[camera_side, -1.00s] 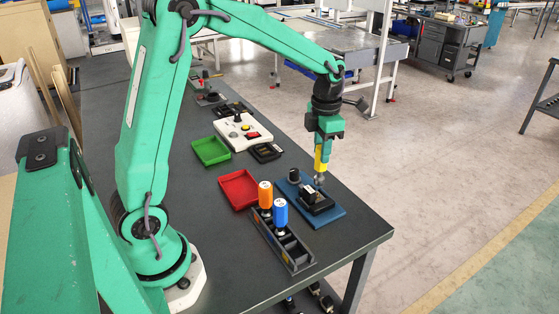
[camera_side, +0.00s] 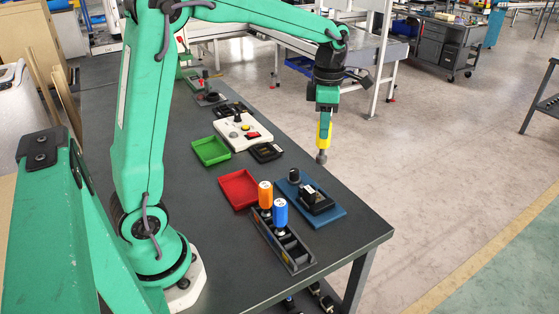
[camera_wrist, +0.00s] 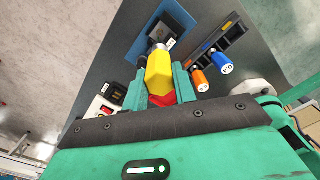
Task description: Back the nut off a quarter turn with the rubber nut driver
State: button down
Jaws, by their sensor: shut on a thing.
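My gripper (camera_side: 326,112) is shut on the yellow-handled nut driver (camera_side: 324,133), which hangs nearly upright with its grey tip down. The tip is in the air, clear of the black fixture block (camera_side: 318,203) on the blue board (camera_side: 336,217). I cannot make out the nut itself.
A dark rack (camera_side: 293,256) holds orange (camera_side: 265,193) and blue (camera_side: 280,211) drivers beside the board. A red tray (camera_side: 239,189), green tray (camera_side: 210,151) and white button box (camera_side: 243,132) lie farther back. The table's right edge is close to the board.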

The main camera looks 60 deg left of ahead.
aim_at(321, 156)
jog(key=m, duration=0.8)
jog(key=shift+f, duration=0.1)
notch_tip(321, 156, down, 5)
jog(key=shift+r, duration=0.1)
jog(key=shift+f, duration=0.3)
jog(key=shift+f, duration=2.15)
jog(key=shift+f, duration=1.05)
dwell(1.2)
jog(key=shift+n, duration=3.3)
jog(key=shift+r, duration=0.15)
